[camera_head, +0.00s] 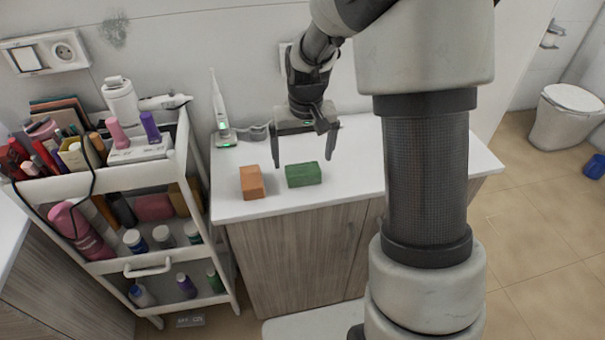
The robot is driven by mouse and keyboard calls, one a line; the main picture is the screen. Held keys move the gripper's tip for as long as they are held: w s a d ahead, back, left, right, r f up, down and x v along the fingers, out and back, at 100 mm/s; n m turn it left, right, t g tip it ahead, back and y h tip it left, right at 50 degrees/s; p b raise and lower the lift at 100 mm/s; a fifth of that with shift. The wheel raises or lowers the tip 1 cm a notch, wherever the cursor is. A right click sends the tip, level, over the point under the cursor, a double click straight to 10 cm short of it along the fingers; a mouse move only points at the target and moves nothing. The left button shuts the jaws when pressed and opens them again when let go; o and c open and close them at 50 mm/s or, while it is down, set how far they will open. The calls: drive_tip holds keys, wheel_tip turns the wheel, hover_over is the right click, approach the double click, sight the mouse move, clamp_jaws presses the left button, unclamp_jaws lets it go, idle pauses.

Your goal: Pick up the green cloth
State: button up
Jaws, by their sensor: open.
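The green cloth (303,175) shows as a small green block-like bundle on the white counter (350,178), near its front edge. My gripper (303,163) points down over the counter, with its two fingers spread apart and nothing between them. In the picture the fingertips are just above and to either side of the cloth. I cannot tell the exact height of the fingertips over the counter or whether they are in line with the cloth in depth.
An orange block (252,183) lies just left of the cloth. An electric toothbrush (221,115) on a lit base stands at the back left. A crowded cosmetics cart (190,180) stands left of the counter. The counter is clear right of the cloth, up to my column.

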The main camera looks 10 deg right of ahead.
sight(303, 168)
drive_tip(key=shift+w+f, duration=0.15)
drive_tip(key=shift+f, duration=0.85)
drive_tip(key=shift+w+f, duration=0.2)
drive_tip(key=shift+f, duration=0.75)
drive_tip(key=shift+w+f, duration=0.15)
drive_tip(key=shift+f, duration=0.85)
drive_tip(key=c, duration=1.2)
wheel_tip(303, 168, up, 10)
drive_tip(key=shift+r, duration=0.1)
drive_tip(key=shift+c, duration=0.2)
drive_tip(key=o, duration=0.6)
drive_tip(key=c, duration=0.4)
